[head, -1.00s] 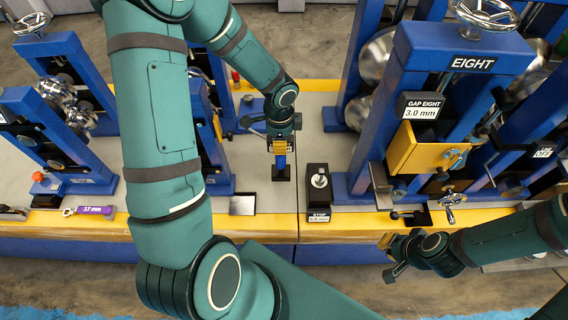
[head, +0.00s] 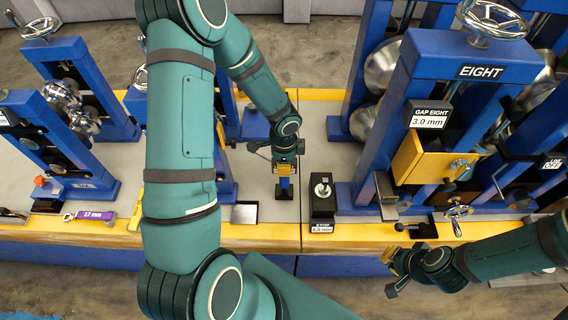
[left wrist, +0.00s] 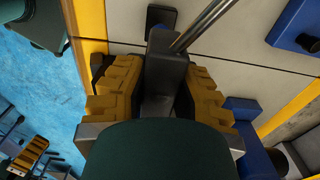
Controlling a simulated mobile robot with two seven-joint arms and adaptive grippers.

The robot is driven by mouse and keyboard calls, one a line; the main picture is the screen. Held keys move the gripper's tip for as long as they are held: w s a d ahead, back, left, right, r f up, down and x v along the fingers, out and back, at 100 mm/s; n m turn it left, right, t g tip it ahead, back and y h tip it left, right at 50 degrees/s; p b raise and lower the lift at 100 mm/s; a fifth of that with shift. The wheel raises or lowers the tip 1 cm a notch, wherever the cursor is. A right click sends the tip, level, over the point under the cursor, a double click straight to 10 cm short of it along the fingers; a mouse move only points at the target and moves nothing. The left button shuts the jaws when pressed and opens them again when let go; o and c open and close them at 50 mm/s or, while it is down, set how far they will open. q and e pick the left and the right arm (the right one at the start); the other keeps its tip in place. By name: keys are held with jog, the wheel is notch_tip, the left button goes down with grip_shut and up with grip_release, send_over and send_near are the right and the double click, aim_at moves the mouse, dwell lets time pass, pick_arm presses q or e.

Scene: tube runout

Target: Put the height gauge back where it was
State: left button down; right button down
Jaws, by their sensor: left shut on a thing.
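That gripper points down and is shut on the gauge. In the left wrist view the yellow pads of my left gripper (left wrist: 160,90) stand on both sides of a dark grey upright part of the gauge (left wrist: 165,65). I cannot tell whether the foot touches the bench. My right gripper (head: 391,272) is empty, its fingers apart, in front of the bench's yellow edge.
A black block with a silver knob (head: 322,192) stands just right of the gauge. A dark square plate (head: 245,213) lies to its left at the yellow edge. The blue EIGHT stand (head: 460,70) rises at right. A purple 17 mm wrench (head: 95,215) lies at left.

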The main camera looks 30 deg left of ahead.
pick_arm(q)
jog(key=shift+f, duration=0.1)
jog(key=c, duration=0.9)
grip_release()
